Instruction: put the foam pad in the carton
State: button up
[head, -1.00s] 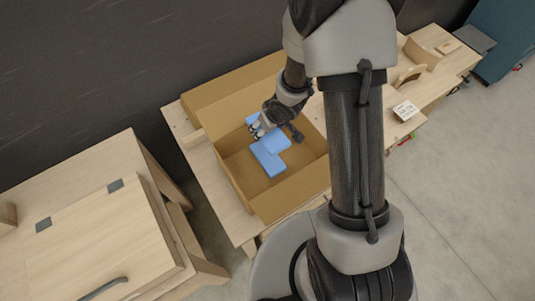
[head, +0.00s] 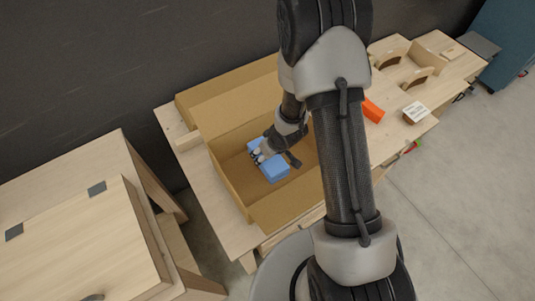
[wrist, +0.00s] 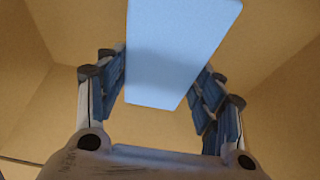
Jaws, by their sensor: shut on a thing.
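The carton (head: 232,191) is an open brown box on a wooden table, with its flaps spread. My gripper (head: 258,155) reaches down inside it and is shut on a light blue foam pad (head: 276,170). In the wrist view the foam pad (wrist: 178,50) lies between the two blue-lined fingers of my gripper (wrist: 162,68) and sticks out beyond them. Plain brown carton walls surround it there. Blue shows on both sides of the fingers in the head view. I cannot tell whether a second pad lies under the held one, or whether the held pad touches the floor.
An orange object (head: 373,110) and a white labelled block (head: 415,112) sit on the table right of my arm. Wooden arched pieces (head: 418,77) stand farther back. A wooden cabinet (head: 75,245) stands at the left, with a gap between it and the table.

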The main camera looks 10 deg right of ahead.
jog(key=shift+r, duration=0.1)
jog(key=shift+f+b, duration=0.35)
jog(key=shift+f, duration=0.2)
jog(key=o, duration=0.9)
jog(key=shift+c, duration=0.2)
jog(key=shift+r, duration=0.15)
